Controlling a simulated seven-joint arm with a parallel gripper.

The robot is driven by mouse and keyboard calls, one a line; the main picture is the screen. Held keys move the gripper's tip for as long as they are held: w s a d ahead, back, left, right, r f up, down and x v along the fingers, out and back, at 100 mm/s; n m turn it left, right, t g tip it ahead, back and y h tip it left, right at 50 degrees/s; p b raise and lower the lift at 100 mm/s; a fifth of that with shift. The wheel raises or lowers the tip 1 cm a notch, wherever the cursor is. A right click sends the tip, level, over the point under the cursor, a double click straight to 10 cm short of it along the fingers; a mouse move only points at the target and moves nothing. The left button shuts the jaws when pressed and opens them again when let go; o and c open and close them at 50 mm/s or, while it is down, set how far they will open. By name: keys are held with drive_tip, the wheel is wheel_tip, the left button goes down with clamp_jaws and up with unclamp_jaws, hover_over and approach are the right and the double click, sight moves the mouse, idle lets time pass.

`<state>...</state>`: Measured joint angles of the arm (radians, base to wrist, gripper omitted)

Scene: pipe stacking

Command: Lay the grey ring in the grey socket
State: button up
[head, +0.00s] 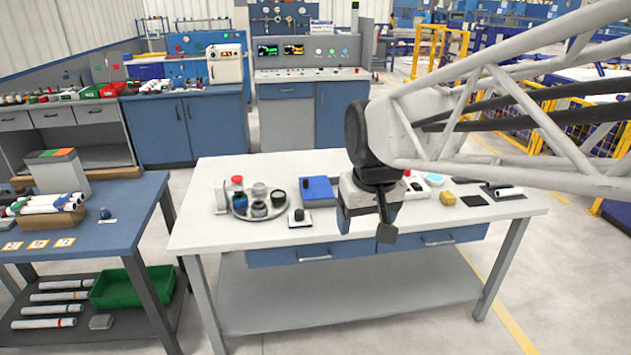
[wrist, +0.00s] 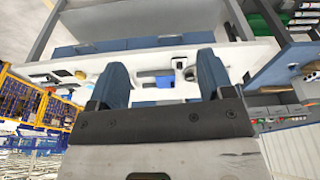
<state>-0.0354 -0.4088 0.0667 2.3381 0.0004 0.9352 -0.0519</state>
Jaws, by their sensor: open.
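A round metal tray (head: 237,214) on the white workbench holds several small round fittings. One is a pale grey ring-like piece (head: 259,190) at the tray's back, but it is too small to be sure it is the grey ring. Darker fittings (head: 278,198) stand beside it. I cannot make out which piece is the grey socket. My gripper (head: 365,224) points down near the bench's front edge, right of the tray and apart from it. Its two blue fingers are open and empty, and they also show in the wrist view (wrist: 161,77).
A yellow lump (head: 447,198), a black pad (head: 474,200) and a white tube (head: 508,192) lie at the bench's right. The bench's left front is clear.

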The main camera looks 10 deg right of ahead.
drive_tip(key=s+d+f+m, duration=0.1)
drive_tip(key=s+f, duration=0.3)
drive_tip(key=s, duration=0.9)
drive_tip(key=shift+d+f, duration=0.2)
drive_tip(key=shift+d, duration=0.25)
drive_tip(key=shift+w, duration=0.1)
idle(1.2)
